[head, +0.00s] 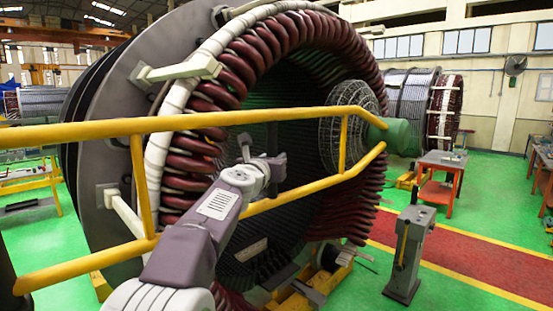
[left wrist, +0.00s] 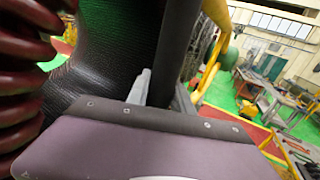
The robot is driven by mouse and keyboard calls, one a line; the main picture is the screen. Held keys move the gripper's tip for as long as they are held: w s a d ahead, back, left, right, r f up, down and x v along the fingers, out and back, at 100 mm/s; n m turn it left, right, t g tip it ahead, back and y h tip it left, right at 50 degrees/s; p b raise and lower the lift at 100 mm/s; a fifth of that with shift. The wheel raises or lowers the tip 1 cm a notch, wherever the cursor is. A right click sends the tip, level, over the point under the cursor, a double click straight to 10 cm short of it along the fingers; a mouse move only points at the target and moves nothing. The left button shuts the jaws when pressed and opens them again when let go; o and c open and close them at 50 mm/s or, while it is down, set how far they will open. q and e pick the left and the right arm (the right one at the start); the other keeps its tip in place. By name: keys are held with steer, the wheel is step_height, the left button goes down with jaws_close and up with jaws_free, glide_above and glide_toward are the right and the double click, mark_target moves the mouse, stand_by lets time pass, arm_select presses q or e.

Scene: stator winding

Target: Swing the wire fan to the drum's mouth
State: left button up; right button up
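The wire fan (head: 346,122) is a round grey wire cage with a green motor (head: 392,134) on its right. It overlaps the right side of the drum's mouth; its exact gap from the drum is unclear. The drum (head: 285,95) is a huge stator ringed with dark red coils, its dark mouth facing me. My left gripper (head: 262,163) is in front of the mouth, left of and below the fan, apart from it. In the left wrist view, the fan cage (left wrist: 203,57) is partly hidden behind a dark upright bar. My right gripper is out of view.
A yellow railing (head: 210,118) crosses in front of the drum and passes before the fan. A grey stand (head: 408,250) with a lever is at the right, on green floor. A red workbench (head: 440,165) stands farther back. Open floor lies between them.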

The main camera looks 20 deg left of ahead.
arm_select(q)
steer(key=o, duration=0.4)
steer(key=shift+w+a+r, duration=0.15)
steer(key=shift+a+r, duration=0.2)
steer(key=s, duration=0.2)
steer(key=s+b, duration=0.1)
steer(key=s, duration=0.2)
steer(key=s+d, duration=0.1)
steer(key=s, duration=0.2)
steer(key=shift+f+b, duration=0.3)
steer(key=shift+f, duration=0.1)
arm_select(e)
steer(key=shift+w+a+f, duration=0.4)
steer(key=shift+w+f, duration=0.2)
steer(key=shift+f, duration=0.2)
arm_select(q)
steer(key=shift+s, duration=0.15)
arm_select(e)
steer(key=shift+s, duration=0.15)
